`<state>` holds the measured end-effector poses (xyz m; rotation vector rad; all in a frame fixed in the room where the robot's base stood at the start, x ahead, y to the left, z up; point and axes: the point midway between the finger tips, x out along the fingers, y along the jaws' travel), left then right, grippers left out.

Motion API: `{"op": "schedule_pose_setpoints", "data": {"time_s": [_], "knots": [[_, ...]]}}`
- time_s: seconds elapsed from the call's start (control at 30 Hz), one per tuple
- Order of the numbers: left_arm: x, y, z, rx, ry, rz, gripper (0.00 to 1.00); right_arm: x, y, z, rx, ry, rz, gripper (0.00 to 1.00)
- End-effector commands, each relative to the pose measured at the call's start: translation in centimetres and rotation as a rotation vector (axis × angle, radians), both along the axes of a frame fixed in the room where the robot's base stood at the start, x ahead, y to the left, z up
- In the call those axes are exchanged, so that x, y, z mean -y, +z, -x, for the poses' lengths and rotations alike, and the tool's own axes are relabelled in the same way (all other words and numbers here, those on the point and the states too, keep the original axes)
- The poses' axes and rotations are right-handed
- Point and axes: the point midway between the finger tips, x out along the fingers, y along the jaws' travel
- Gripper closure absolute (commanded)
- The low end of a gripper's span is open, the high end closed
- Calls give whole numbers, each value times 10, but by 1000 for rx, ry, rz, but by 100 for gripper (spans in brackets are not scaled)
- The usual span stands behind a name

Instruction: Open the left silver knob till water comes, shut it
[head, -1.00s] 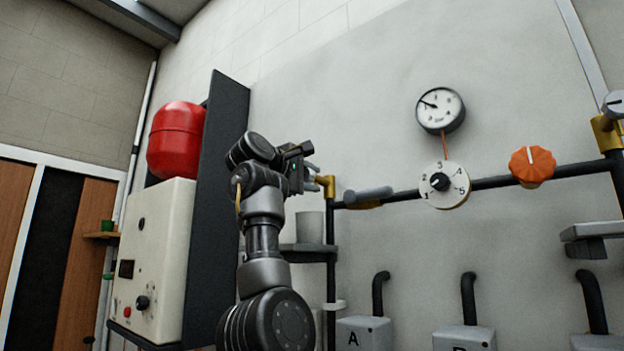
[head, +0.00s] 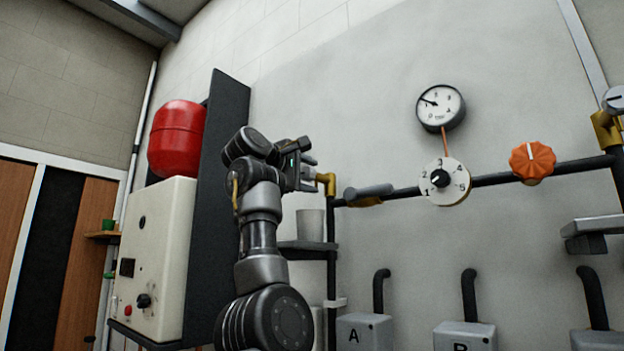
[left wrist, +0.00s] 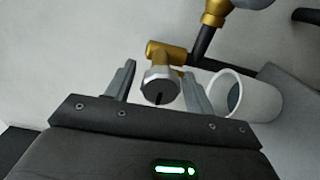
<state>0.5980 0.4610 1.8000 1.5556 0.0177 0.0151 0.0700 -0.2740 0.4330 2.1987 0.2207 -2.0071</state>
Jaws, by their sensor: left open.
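The left silver knob (left wrist: 160,86) is a round faceted cap with a dark slot, on a brass valve (left wrist: 168,58). In the left wrist view it sits between the two fingers of my left gripper (left wrist: 158,90), which is open, with visible gaps on both sides. In the head view my left gripper (head: 309,173) is at the brass valve (head: 327,182) and hides the knob. A pale cup (head: 310,222) stands on a dark shelf below; it also shows in the left wrist view (left wrist: 262,100), bluish-grey inside. I see no running water. My right gripper is out of view.
A pipe (head: 490,180) runs right from the valve, with a grey lever (head: 368,191), a numbered dial (head: 455,190) and an orange knob (head: 532,162). A pressure gauge (head: 440,107) hangs above. The dark panel (head: 215,200) stands left of my arm.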

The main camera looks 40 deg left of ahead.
Motion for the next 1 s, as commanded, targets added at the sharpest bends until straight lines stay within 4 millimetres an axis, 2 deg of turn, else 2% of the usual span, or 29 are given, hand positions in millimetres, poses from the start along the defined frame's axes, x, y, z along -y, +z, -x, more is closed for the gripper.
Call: {"op": "schedule_pose_setpoints", "data": {"time_s": [0.03, 0.2, 0.4, 0.5, 0.67, 1.0], "knots": [[0, -4, 9, 4, 2, -1, 46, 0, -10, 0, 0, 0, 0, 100], [0, -5, 45, 6, 2, 0, 46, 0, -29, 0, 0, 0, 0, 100], [1, -4, 79, 3, 2, 1, 46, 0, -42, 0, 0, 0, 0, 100], [1, -3, 89, 2, 2, 1, 46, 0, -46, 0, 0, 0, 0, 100], [1, -1, 97, 1, 1, 1, 46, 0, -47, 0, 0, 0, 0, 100], [1, -1, 97, 1, 1, 1, 46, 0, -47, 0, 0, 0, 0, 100]]}}
